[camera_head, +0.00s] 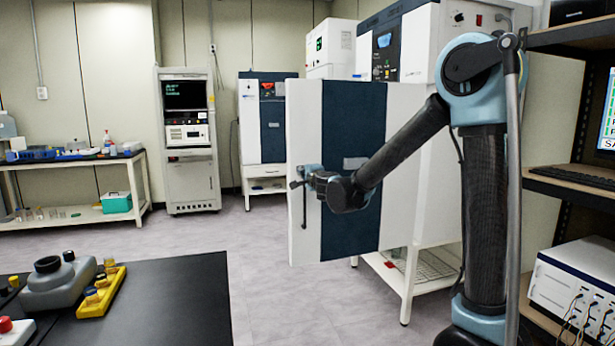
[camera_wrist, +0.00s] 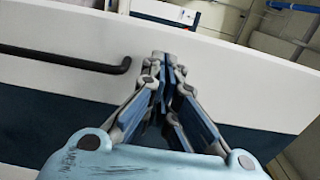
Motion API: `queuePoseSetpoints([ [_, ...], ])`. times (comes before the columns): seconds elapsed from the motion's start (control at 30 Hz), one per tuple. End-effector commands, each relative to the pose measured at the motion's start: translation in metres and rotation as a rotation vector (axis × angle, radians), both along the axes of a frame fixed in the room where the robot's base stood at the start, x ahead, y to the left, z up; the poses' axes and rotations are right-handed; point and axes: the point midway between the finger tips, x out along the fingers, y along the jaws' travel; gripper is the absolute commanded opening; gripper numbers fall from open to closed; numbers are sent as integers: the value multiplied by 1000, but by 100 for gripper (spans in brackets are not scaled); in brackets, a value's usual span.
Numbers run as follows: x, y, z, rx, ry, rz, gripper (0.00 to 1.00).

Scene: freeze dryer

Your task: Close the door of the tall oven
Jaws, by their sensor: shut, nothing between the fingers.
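The tall oven (camera_head: 443,60) is a white and dark blue cabinet on a white stand. Its door (camera_head: 304,120), white with a dark blue vertical band, stands open and swung out toward the left. My gripper (camera_head: 305,172) is at the outer face of the door near its left edge, beside the black handle (camera_head: 290,210). In the wrist view my gripper (camera_wrist: 168,62) is shut and empty, with its fingertips close to the door's white panel (camera_wrist: 215,60). The handle (camera_wrist: 75,62) lies to the left of the fingers. I cannot tell whether the fingertips touch the door.
A black table (camera_head: 165,295) with a grey device and yellow rack fills the lower left. A shelf (camera_head: 570,190) with a keyboard and monitor stands at right. Another blue and white cabinet (camera_head: 262,130) is behind. Grey floor (camera_head: 250,235) is clear between the table and the door.

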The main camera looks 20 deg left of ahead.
Motion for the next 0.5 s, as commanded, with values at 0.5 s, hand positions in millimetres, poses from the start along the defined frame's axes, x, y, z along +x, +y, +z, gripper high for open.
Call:
queuePoseSetpoints([
  [0.5, 35, 23, 0, 0, 0, -1, 0],
])
